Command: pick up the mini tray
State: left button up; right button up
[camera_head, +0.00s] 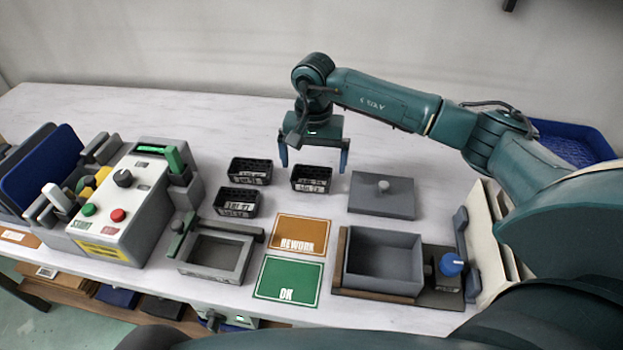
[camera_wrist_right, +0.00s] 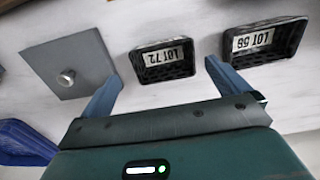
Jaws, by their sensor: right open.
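Several small black mini trays with white lot labels stand on the white table. The right-hand mini tray (camera_head: 311,186) shows in the wrist view as the one labelled LOT 72 (camera_wrist_right: 163,74). Another mini tray (camera_head: 250,178) stands to its left, and a third mini tray (camera_head: 237,210) stands nearer to me. A tray labelled LOT 58 (camera_wrist_right: 265,55) also shows in the wrist view. My right gripper (camera_head: 314,168) is open, pointing down, with its blue fingers spread around the LOT 72 tray's position; nothing is held. My left gripper is not in view.
A grey lid (camera_head: 381,203) with a knob lies to the right. A grey open box (camera_head: 383,282), orange REWORK card (camera_head: 300,234) and green OK card (camera_head: 288,279) lie nearer. A control box (camera_head: 120,205) stands left. A blue bin (camera_head: 572,150) stands behind my right arm.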

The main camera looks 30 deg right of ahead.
aim_at(312, 175)
jog(key=f, duration=0.5)
jog(key=shift+w+f+p, duration=0.1)
jog(key=shift+w+p, duration=0.2)
jog(key=shift+p, duration=0.1)
jog(key=c, duration=0.9)
